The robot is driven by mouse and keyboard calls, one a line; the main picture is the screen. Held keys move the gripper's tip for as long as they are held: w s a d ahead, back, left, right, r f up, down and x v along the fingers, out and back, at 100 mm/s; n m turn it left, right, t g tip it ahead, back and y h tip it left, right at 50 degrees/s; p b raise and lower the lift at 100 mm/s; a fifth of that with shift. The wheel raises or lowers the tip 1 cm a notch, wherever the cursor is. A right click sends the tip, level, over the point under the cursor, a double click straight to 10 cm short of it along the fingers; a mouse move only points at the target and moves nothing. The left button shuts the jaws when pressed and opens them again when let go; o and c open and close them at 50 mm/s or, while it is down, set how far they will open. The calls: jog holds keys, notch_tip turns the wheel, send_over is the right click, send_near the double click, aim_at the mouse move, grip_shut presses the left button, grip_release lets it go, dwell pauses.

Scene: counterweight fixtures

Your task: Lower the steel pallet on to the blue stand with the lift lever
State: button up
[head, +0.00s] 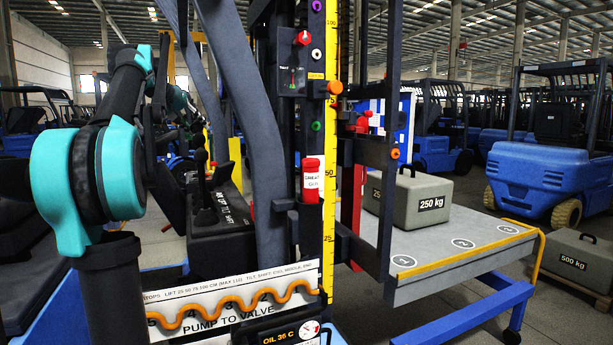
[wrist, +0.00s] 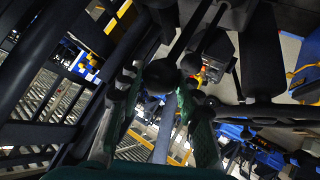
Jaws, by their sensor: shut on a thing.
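The grey steel pallet (head: 463,252), with a yellow front edge and numbered circles, is in the right half of the head view, beyond the mast. The blue stand (head: 468,318) shows below it; a gap shows between the pallet's near edge and the stand's near beam. Black levers (head: 200,160) rise from a console marked with tilt, lift and shift. In the wrist view, my gripper (wrist: 160,84) has its teal fingers on either side of a black ball-knobbed lever (wrist: 162,77) and is shut on it. I cannot read which lever this is. The grip is hidden in the head view.
A 250 kg block (head: 418,205) sits on the pallet, with another block partly hidden behind the mast. A second knob (wrist: 192,63) is close beside my gripper. A yellow height scale (head: 329,180) runs up the mast. A 500 kg block (head: 575,262) stands on the right.

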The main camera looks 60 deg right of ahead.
jog(key=shift+s+d+f, duration=0.15)
jog(key=shift+s+d, duration=1.35)
jog(key=shift+d, duration=0.3)
dwell(1.4)
jog(key=shift+w+a, duration=0.45)
jog(key=shift+a, duration=0.1)
dwell(1.1)
jog(key=shift+w+a+r, duration=0.2)
jog(key=shift+w+a, duration=0.8)
jog(key=shift+a, duration=0.25)
jog(key=o, duration=0.9)
